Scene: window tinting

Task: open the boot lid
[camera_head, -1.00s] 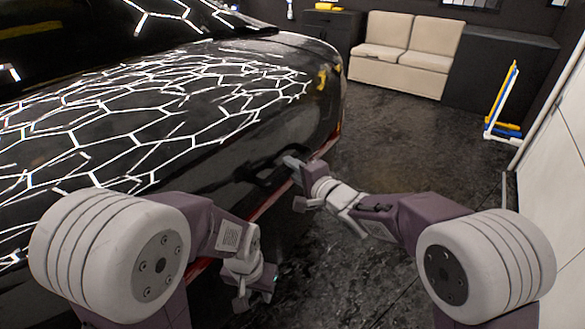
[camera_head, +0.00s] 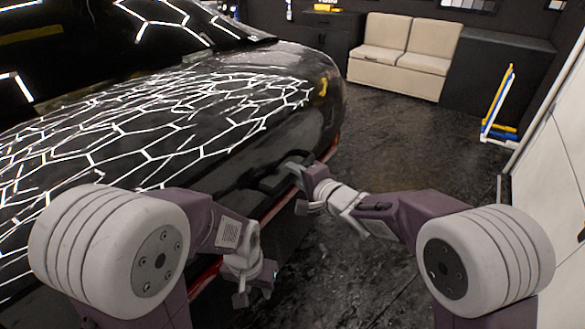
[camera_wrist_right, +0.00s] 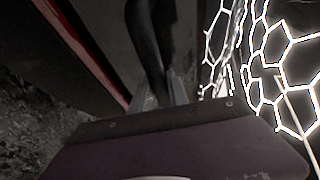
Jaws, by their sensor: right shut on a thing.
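The black boot lid (camera_head: 215,150) fills the left of the head view and mirrors white honeycomb lights. It looks closed or nearly so. A dark handle (camera_head: 268,184) sits near its rear edge. My right gripper (camera_head: 294,166) is at this handle, shut on it. In the right wrist view, the dark handle (camera_wrist_right: 150,40) runs between the fingers of my right gripper (camera_wrist_right: 163,92). My left gripper (camera_head: 256,287) hangs low beside the rear bumper, empty, with its fingers apart.
A beige sofa (camera_head: 405,55) and dark cabinets (camera_head: 495,72) stand at the back. A yellow, white and blue stand (camera_head: 498,108) leans near the white right wall (camera_head: 555,130). The dark floor (camera_head: 400,140) behind the car is clear.

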